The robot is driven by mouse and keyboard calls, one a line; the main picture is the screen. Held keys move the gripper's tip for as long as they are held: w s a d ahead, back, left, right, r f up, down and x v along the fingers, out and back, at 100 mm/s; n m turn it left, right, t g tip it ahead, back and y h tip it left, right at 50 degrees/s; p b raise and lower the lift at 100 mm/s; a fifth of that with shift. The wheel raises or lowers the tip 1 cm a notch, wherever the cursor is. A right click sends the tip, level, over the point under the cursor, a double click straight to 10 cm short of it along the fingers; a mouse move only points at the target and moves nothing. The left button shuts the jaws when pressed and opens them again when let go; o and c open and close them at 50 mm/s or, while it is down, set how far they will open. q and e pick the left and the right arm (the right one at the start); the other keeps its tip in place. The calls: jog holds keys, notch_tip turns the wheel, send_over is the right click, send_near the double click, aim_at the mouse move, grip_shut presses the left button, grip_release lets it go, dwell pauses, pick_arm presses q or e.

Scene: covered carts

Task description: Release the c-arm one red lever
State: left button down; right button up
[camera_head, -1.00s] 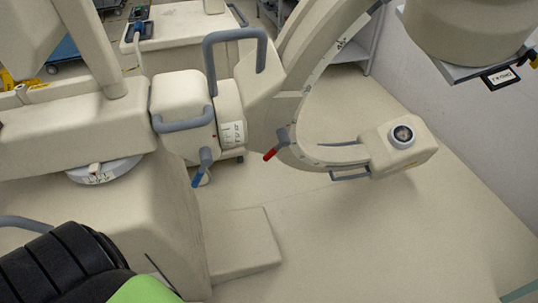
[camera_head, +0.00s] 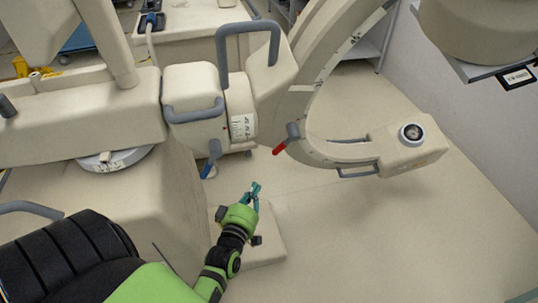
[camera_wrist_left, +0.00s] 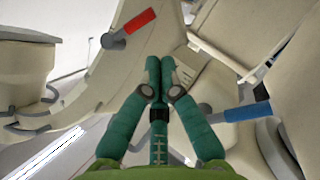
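The red lever (camera_head: 280,149) sticks out down-left from a grey pivot on the lower curve of the c-arm (camera_head: 318,75) in the head view. It also shows at the top of the left wrist view (camera_wrist_left: 140,20), left of the fingertips. My left gripper (camera_head: 255,186) is below and slightly left of the red lever in the head view, apart from it. Its teal fingertips (camera_wrist_left: 160,62) are together with nothing between them. A blue lever (camera_head: 207,170) hangs to the left of the red one and also shows in the left wrist view (camera_wrist_left: 248,112). My right gripper is out of view.
A grey handle (camera_head: 222,55) rises from the c-arm's mount. The cart's low foot (camera_head: 270,252) lies beneath my left forearm. The c-arm's lower end (camera_head: 420,150) reaches right. Open floor (camera_head: 390,230) lies to the right.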

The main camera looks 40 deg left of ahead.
pick_arm(q)
jog(key=r, duration=0.1)
jog(key=a+r+n, duration=0.1)
jog(key=r, duration=0.1)
jog(key=shift+s+a+r+t+y, duration=0.1)
jog(key=shift+a+r+t+y, duration=0.05)
jog(key=shift+t+y, duration=0.2)
jog(key=d+f+b+x, duration=0.1)
jog(key=d+b+x, duration=0.1)
jog(key=b+x, duration=0.6)
jog(key=shift+d+f+x, duration=0.25)
jog(key=shift+f+x, duration=0.1)
jog(key=shift+x, duration=2.45)
